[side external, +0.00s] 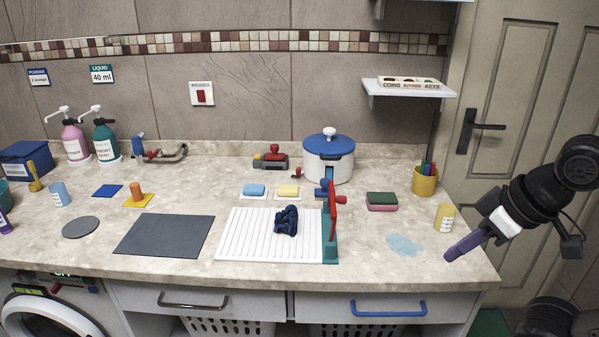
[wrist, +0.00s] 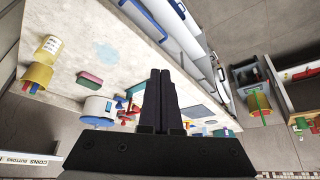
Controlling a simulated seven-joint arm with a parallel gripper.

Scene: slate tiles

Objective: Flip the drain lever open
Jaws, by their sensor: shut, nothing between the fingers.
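My gripper (side external: 450,254) is shut and empty, in the air near the counter's right front corner. Its closed fingers also fill the middle of the wrist view (wrist: 160,75). A white pot with a blue lid (side external: 328,160) stands at the back of the counter, with a blue fitting low on its front. In front of it, a red upright lever-like part (side external: 339,200) stands on a teal base (side external: 330,248) beside the white ribbed board. I cannot tell for certain which part is the drain lever. My gripper is well to the right of both and touches neither.
A shelf (side external: 408,90) hangs above.

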